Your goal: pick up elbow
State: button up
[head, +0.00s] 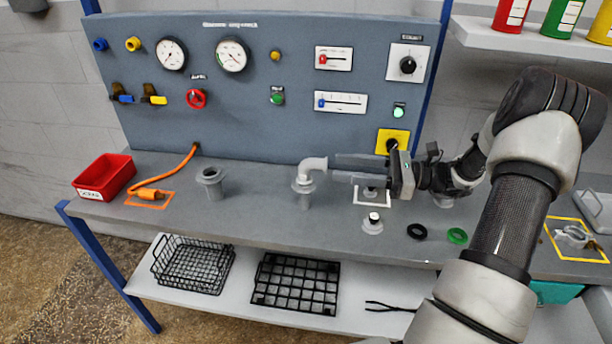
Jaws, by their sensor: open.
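The elbow (314,164) is a pale grey bent pipe piece. It sits upright on a flanged port (304,189) near the middle of the bench, with its upper end turned to the right. My gripper (334,168) is open, and its two long grey fingers point left at the elbow. The fingertips are right by the elbow's upper end, at about its height in the picture. I cannot tell whether they touch it or whether its end lies between them. Nothing is seen held in the fingers.
The control panel (270,130) rises behind the bench. Another flanged port (211,183) stands to the left, with an orange hose (178,172) and red bin (104,177) beyond. A small fitting (372,223), black ring (417,231) and green ring (457,236) lie front right.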

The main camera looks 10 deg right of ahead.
aim_at(307, 165)
jog(key=shift+f+x, duration=0.2)
jog(key=shift+x, duration=2.3)
jog(key=shift+f+x, duration=0.2)
jog(key=shift+x, duration=2.3)
jog(key=c, duration=1)
jog(key=shift+r, duration=0.15)
